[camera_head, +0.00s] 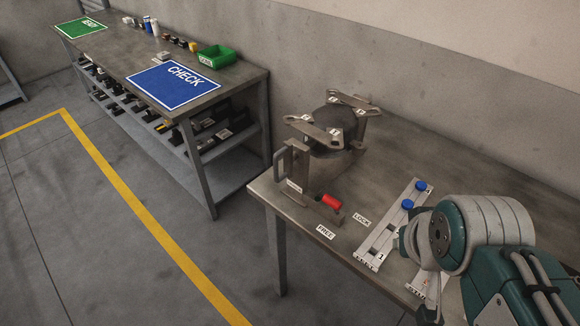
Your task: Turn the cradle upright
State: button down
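The cradle (316,132) is on a metal stand on the near workbench. It has two light metal end plates with small labels, and a dark round body (337,122) sits between them. I cannot tell its exact tilt. A grey loop handle (281,160) is at the stand's left side. A lever with a red grip (331,202) lies low in front of the stand, close to the FREE label (325,231) and the LOCK label (361,220). My arm is at the lower right, apart from the cradle. My gripper's fingers do not show.
A white rail (392,226) with blue knobs lies right of the labels, partly behind my arm. The near workbench (450,170) is bare behind it. A second bench at left holds a blue CHECK mat (173,84), a green mat (80,28) and a green bin (216,57).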

aim_at(330, 132)
jog(key=k+j, duration=0.15)
jog(key=j, duration=0.25)
jog(key=k+j, duration=0.15)
jog(key=j, duration=0.25)
jog(key=k+j+z, duration=0.1)
jog(key=j, duration=0.3)
